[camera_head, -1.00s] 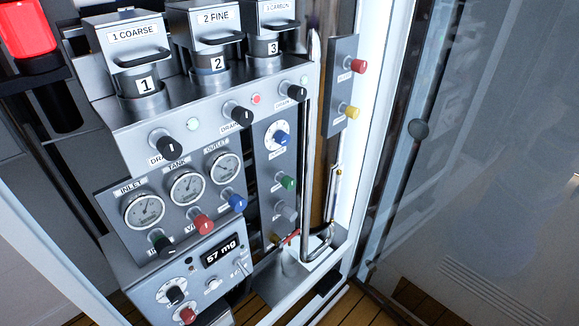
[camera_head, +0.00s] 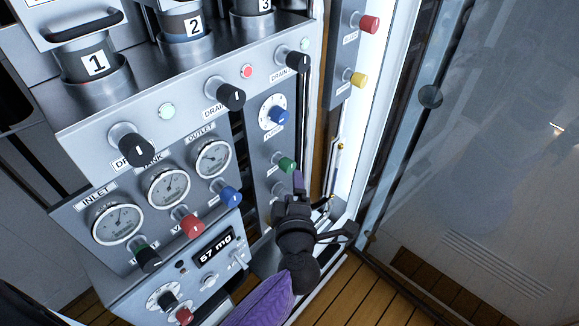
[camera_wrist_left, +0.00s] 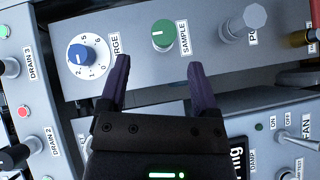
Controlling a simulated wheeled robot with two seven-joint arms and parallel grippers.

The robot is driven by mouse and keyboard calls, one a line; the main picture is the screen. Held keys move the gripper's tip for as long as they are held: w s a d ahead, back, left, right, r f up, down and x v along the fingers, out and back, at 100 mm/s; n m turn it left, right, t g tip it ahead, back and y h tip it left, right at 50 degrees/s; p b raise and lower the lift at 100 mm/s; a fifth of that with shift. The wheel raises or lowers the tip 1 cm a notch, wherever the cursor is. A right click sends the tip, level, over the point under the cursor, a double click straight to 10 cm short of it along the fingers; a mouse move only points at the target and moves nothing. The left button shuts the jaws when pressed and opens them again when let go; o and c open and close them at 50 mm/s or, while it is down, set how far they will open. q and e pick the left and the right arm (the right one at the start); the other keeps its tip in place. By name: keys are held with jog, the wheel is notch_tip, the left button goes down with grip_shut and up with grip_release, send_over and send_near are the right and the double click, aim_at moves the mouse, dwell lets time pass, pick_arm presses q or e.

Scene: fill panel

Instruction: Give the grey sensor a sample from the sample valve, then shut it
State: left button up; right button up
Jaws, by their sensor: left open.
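The sample valve is a green knob (camera_wrist_left: 163,33) labelled SAMPLE in the left wrist view, and it shows in the head view (camera_head: 287,165) on the narrow upright panel. My left gripper (camera_wrist_left: 158,65) is open and empty, its two fingers pointing at the panel just short of the green knob, which lies beyond and between the tips. In the head view my left gripper (camera_head: 296,185) is just below the green knob and hides what is under it. A grey box with a display reading 57 mg (camera_head: 214,248) stands lower left; I cannot tell if it is the sensor. My right gripper is not in view.
A blue dial (camera_wrist_left: 78,53) sits left of the green knob and a grey knob (camera_wrist_left: 254,15) right of it. A red knob (camera_head: 369,24) and a yellow knob (camera_head: 358,79) are on the side panel. A glass door (camera_head: 480,150) stands to the right.

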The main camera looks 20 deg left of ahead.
aim_at(291, 169)
pick_arm(q)
jog(key=b+x, duration=0.1)
jog(key=x, duration=0.2)
jog(key=b+x, duration=0.1)
jog(key=x, duration=0.2)
jog(key=b+x, duration=0.1)
jog(key=x, duration=0.2)
jog(key=shift+s+f, duration=0.15)
jog(key=shift+f, duration=0.2)
jog(key=shift+w+a+b, duration=0.25)
jog(key=shift+w+b, duration=0.05)
jog(key=shift+w, duration=0.25)
jog(key=shift+w+r, duration=0.1)
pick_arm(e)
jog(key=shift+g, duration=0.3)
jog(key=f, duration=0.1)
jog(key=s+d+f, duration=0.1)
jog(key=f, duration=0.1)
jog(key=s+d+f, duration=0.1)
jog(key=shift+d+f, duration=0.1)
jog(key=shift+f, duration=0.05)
pick_arm(q)
grip_shut()
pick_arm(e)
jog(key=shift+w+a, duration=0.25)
